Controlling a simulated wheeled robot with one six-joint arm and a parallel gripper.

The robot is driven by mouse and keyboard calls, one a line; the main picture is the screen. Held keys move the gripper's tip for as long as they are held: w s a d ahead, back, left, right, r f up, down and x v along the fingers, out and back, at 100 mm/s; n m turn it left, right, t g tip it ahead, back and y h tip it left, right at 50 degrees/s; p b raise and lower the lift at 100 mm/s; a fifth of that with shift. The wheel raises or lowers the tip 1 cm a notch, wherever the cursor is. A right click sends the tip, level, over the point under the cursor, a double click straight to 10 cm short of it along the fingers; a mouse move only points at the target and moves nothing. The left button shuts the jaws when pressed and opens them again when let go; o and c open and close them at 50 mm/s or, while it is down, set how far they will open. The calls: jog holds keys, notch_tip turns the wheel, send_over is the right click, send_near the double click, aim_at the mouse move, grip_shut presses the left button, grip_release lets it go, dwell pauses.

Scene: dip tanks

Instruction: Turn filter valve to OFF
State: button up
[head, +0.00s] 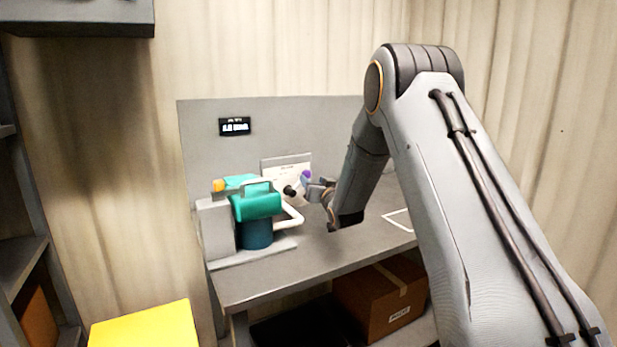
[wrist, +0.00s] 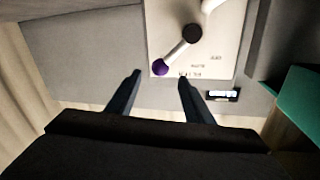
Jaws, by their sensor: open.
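The filter valve has a black hub (wrist: 192,33) and a pale lever ending in a purple knob (wrist: 159,68), set against a white label plate (wrist: 225,45). In the wrist view the lever slants from the hub down and left to the knob. The text on the plate is too small to read. In the head view the purple knob (head: 306,175) is up and right of the black hub (head: 289,191). My gripper (wrist: 159,80) is open, its two fingers on either side of the knob's line. I cannot tell whether either finger touches the knob.
A teal pump unit (head: 256,205) with a white pipe (head: 292,217) stands left of the valve on the grey bench (head: 270,285). A small black display (head: 235,126) is on the back panel. A cardboard box (head: 385,300) sits below. The bench front is clear.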

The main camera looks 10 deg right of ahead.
aim_at(308, 176)
jog(key=shift+w+a+p, duration=0.2)
jog(key=shift+w+p, duration=0.05)
jog(key=shift+w, duration=1.35)
jog(key=shift+w+a+p, duration=0.2)
jog(key=shift+w+p, duration=0.05)
jog(key=shift+w, duration=1.3)
grip_shut()
